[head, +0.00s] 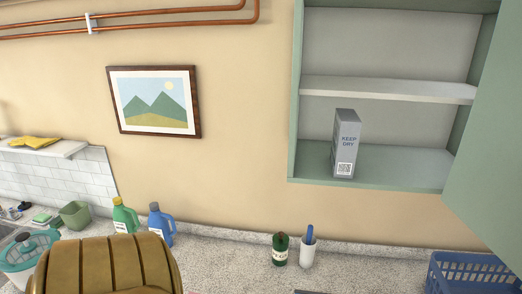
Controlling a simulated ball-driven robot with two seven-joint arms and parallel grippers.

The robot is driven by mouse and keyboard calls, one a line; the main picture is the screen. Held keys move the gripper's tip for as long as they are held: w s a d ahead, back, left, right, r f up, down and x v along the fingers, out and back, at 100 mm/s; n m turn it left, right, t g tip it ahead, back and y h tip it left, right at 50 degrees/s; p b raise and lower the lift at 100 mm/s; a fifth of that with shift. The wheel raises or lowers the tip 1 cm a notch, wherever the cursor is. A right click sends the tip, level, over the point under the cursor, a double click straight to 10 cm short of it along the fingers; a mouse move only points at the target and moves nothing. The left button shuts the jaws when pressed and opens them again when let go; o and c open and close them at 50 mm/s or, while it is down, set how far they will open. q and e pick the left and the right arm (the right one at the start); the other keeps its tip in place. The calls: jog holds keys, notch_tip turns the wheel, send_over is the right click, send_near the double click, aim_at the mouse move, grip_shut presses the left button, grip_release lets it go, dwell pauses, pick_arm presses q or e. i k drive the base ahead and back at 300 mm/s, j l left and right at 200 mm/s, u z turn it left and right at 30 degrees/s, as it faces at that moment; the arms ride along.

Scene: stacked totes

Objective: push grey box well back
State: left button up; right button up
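The grey box (346,145) stands upright on the bottom shelf (395,168) of the green wall cabinet. It is a narrow carton marked "KEEP DRY" with a printed code patch low on its front. It stands near the shelf's front edge, left of the middle, with bare shelf to its right. Neither of my grippers shows in the head view.
A white middle shelf (390,90) spans the cabinet above the box. An open green door (492,150) stands at the right.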

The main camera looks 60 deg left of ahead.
aim_at(347, 133)
jog(key=u, duration=1.3)
